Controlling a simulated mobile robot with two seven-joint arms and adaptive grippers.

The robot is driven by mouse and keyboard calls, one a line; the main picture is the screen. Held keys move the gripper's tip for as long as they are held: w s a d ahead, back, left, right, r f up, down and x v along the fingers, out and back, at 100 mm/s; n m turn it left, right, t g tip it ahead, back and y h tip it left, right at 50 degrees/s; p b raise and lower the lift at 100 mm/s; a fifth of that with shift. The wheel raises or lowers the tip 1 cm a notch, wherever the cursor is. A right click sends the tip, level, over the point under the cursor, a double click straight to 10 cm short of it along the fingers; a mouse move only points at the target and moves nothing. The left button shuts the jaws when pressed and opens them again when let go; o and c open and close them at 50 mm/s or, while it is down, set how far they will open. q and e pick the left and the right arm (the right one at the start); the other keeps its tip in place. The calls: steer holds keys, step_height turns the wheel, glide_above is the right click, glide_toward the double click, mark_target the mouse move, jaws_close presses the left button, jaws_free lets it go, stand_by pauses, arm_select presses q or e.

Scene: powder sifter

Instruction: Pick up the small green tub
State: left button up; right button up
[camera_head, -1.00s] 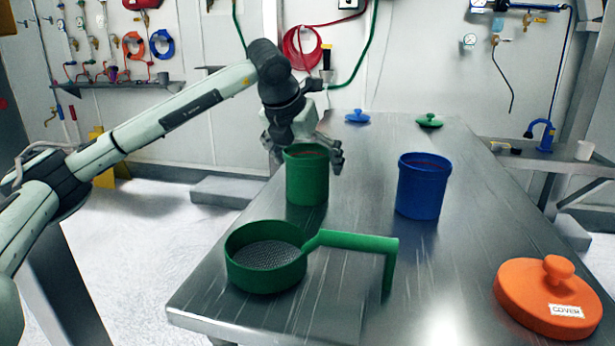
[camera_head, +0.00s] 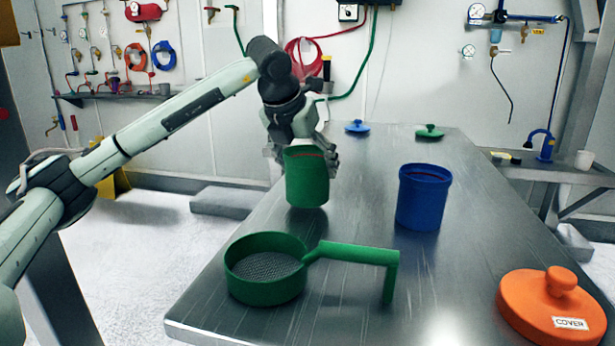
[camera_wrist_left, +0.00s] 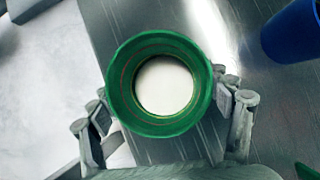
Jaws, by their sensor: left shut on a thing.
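The small green tub (camera_head: 307,182) is near the left edge of the steel table in the head view. It is open at the top and slightly tilted; a small gap below it cannot be judged for sure. My left gripper (camera_head: 308,152) reaches it from behind and is shut on it. In the left wrist view the green tub (camera_wrist_left: 118,82) shows from above, with pale contents inside. The fingers of my left gripper (camera_wrist_left: 165,115) lie on both sides of it. My right gripper is not in view.
A green sieve with a handle (camera_head: 268,292) lies in front on the table (camera_head: 355,290). A blue tub (camera_head: 422,198) stands to the right, also in the left wrist view (camera_wrist_left: 295,32). An orange cover (camera_head: 535,308) is front right. Blue (camera_head: 357,127) and green (camera_head: 429,132) lids lie at the back.

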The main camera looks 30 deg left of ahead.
mark_target(298, 148)
arm_select(q)
step_height(298, 148, up, 2)
steer(key=shift+r, duration=0.15)
steer(key=shift+s+a+r, duration=0.15)
steer(key=shift+a+r, duration=0.05)
steer(key=shift+a, duration=0.25)
steer(key=shift+s+a+r, duration=0.15)
steer(key=shift+a+r, duration=0.05)
steer(key=shift+a, duration=0.2)
steer(key=s+a+r+b, duration=0.1)
steer(key=s+a+r, duration=0.2)
steer(key=a+r, duration=0.3)
steer(key=a, duration=0.3)
steer(key=shift+s, duration=0.4)
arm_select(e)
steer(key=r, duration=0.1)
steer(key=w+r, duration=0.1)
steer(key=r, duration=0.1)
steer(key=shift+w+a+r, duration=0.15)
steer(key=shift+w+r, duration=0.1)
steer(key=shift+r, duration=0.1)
arm_select(q)
step_height(298, 148, up, 5)
steer(key=shift+p, duration=1.1)
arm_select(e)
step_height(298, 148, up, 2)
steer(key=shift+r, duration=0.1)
arm_select(q)
steer(key=shift+a, duration=0.15)
